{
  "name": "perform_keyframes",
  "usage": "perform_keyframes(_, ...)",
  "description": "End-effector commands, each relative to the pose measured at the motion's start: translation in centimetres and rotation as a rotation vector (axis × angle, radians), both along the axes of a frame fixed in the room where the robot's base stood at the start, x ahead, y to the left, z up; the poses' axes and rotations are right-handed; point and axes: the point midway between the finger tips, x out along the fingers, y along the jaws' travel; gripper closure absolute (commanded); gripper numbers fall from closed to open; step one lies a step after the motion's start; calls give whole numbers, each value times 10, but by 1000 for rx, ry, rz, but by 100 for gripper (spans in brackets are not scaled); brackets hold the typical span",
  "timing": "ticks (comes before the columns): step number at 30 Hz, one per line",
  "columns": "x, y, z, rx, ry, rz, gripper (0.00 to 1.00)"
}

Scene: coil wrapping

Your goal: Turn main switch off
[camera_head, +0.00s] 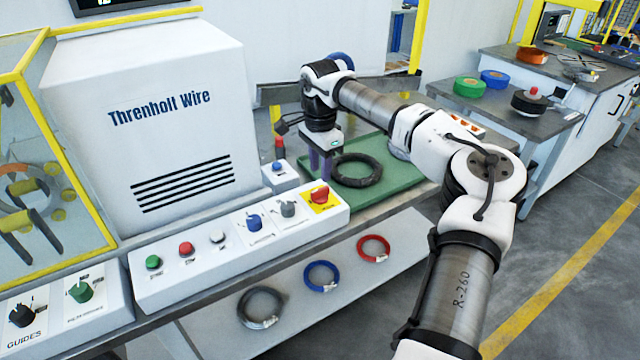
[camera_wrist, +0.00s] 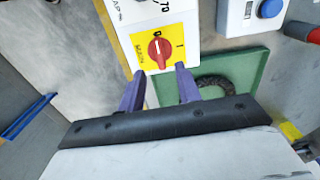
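The main switch (camera_head: 320,194) is a red rotary knob on a yellow plate at the right end of the long white control panel (camera_head: 160,278). In the wrist view the red knob (camera_wrist: 159,48) lies just beyond the fingertips, its grip bar roughly upright in the picture. An "I" mark shows to its right; I cannot tell which setting the knob is at. My gripper (camera_head: 321,168) points downward beside the panel end in the head view. Its two purple fingers (camera_wrist: 160,72) are apart with nothing between them, near the lower edge of the yellow plate. No contact with the knob shows.
The panel also carries green, red and white buttons and blue and grey knobs. A small box with a blue button (camera_head: 278,172) stands behind it. A green tray (camera_head: 405,186) with a black coil (camera_head: 357,170) lies right. The machine housing (camera_head: 150,110) rises left.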

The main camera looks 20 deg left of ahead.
Motion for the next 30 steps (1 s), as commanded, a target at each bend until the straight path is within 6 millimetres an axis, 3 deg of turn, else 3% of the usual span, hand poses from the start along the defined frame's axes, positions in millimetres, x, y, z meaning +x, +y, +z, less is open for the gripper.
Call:
perform_keyframes(6,0,1,47,1,-3,0,66)
perform_keyframes(12,0,0,71,0,-1,-1,66)
perform_keyframes(30,-2,4,75,7,5,5,66)
